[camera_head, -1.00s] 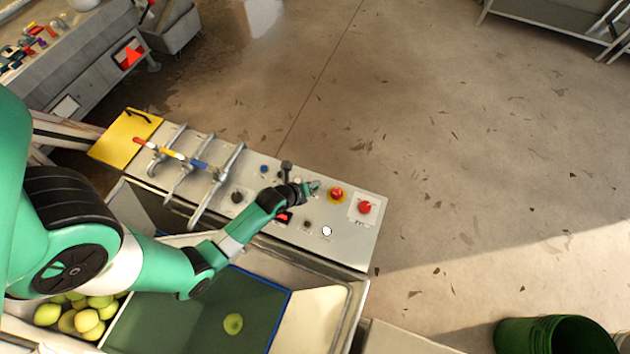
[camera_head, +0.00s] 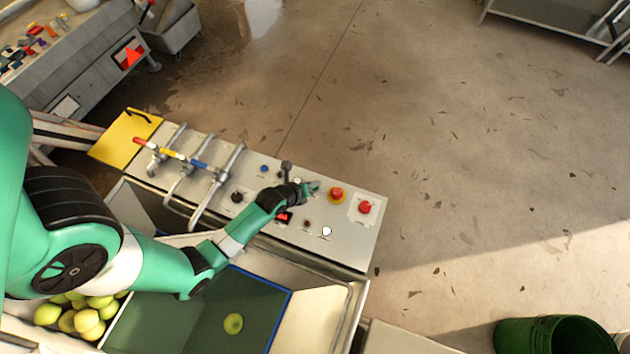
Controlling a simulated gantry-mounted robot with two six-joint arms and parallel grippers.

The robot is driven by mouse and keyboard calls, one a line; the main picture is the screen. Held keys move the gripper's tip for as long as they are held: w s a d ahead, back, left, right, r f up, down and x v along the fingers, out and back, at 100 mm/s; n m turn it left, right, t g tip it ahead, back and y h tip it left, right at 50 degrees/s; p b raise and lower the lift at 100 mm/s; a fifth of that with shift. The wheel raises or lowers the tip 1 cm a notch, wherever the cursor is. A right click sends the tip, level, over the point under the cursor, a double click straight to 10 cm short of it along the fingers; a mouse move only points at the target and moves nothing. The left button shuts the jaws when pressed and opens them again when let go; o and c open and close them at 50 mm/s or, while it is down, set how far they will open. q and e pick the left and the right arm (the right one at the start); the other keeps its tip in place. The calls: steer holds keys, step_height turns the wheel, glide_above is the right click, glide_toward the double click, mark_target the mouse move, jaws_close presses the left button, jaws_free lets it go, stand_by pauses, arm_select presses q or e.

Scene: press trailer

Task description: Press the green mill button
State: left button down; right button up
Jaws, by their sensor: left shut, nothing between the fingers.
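A second red button (camera_head: 364,207) sits on a white plate farther right. A white button (camera_head: 326,231) is near the panel's front edge. A blue button (camera_head: 264,169) and a black knob (camera_head: 237,197) lie left of the wrist. My right gripper is not in view.
Pipes with red, yellow and blue valve handles (camera_head: 172,153) rise from the panel's left part, beside a yellow plate (camera_head: 125,140). Below is a green-lined bin (camera_head: 185,320) with one apple (camera_head: 233,323). A black lever (camera_head: 286,167) stands behind the wrist.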

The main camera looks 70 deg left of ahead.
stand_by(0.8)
arm_select(q)
steer(key=shift+f, duration=0.4)
steer(key=shift+f+b, duration=0.4)
steer(key=shift+b, duration=0.1)
stand_by(0.5)
steer(key=shift+r+p, duration=0.8)
steer(key=shift+p, duration=0.05)
step_height(320, 180, up, 5)
steer(key=p, duration=0.5)
stand_by(0.6)
